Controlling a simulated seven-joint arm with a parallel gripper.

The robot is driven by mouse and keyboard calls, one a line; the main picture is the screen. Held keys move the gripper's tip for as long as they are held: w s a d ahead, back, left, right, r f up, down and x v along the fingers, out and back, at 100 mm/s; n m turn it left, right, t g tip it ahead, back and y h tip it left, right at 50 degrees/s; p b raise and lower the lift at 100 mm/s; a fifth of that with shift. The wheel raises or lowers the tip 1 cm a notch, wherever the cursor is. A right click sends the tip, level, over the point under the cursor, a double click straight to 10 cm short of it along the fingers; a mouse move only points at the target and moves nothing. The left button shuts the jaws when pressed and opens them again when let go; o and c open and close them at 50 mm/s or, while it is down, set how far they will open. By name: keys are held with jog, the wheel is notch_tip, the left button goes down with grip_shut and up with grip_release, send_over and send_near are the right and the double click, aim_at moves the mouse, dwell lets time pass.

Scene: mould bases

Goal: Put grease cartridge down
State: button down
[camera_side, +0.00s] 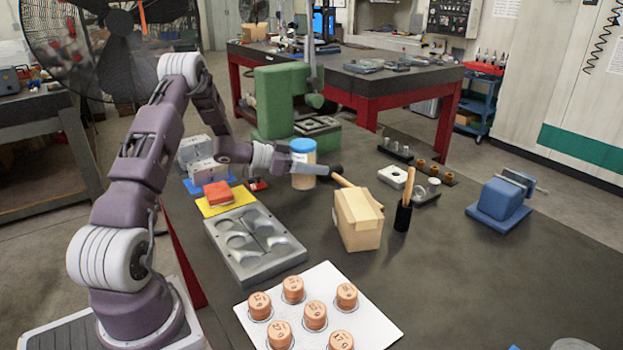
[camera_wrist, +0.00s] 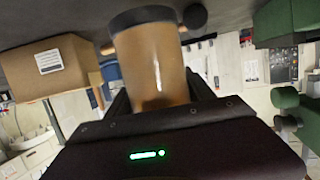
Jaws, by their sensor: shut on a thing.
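The grease cartridge (camera_side: 303,172) is a tan, amber cylinder with a blue top, upright in the side view at the end of my arm. My gripper (camera_side: 283,160) reaches it from the left and is shut around its body. In the wrist view, which looks upside down, the amber body of the cartridge (camera_wrist: 155,65) stands between the fingers of my gripper (camera_wrist: 160,92), with a dark band at its lower end. The blue top is hidden there. The lower end is close to the bench; I cannot tell whether it touches.
A cardboard box (camera_side: 358,220) and a mallet head (camera_side: 328,170) are close on the right. A green press (camera_side: 283,100) stands behind. A grey mould base (camera_side: 255,245) and a white plate with several copper-coloured plugs (camera_side: 375,325) lie in front.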

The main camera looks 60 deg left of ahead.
jog(key=shift+f, duration=1.7)
jog(key=shift+f, duration=0.1)
jog(key=shift+c, duration=1.8)
grip_release()
jog(key=shift+s, duration=0.1)
jog(key=v, duration=1.2)
